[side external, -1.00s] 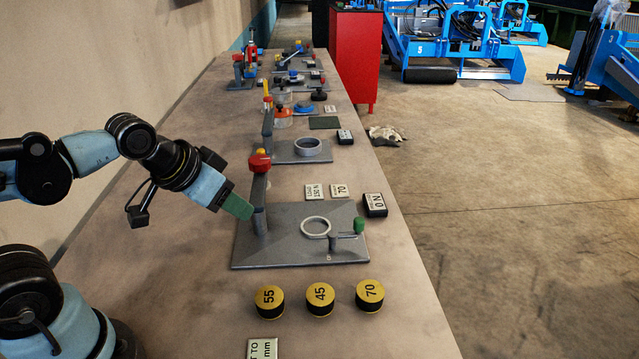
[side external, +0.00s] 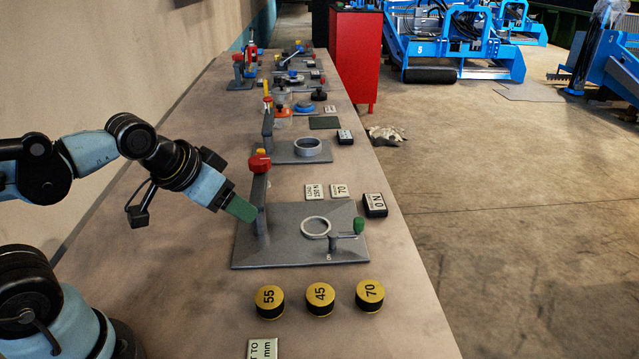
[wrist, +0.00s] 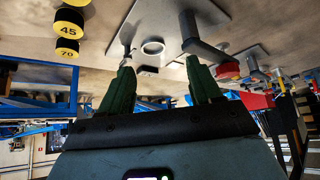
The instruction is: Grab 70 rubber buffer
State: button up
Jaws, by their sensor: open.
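The 70 rubber buffer (side external: 369,295) is a black cylinder with a yellow top marked 70. It stands on the bench at the right end of a row with the 45 buffer (side external: 320,298) and the 55 buffer (side external: 270,301). In the wrist view the 70 buffer (wrist: 67,48) is at the upper left, outside the jaws. My gripper (side external: 241,208) has green fingers and is beside the post of the near fixture, well behind and left of the buffers. In the wrist view its two fingers (wrist: 161,82) are spread apart with nothing between them.
The near fixture (side external: 290,255) is a grey plate with a ring, a red-knobbed post (side external: 260,200) and a green-handled lever (side external: 358,226). A 0 N display (side external: 375,205) and label cards stand behind it. More fixtures line the bench beyond.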

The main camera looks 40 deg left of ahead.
jog(key=shift+o, duration=1.3)
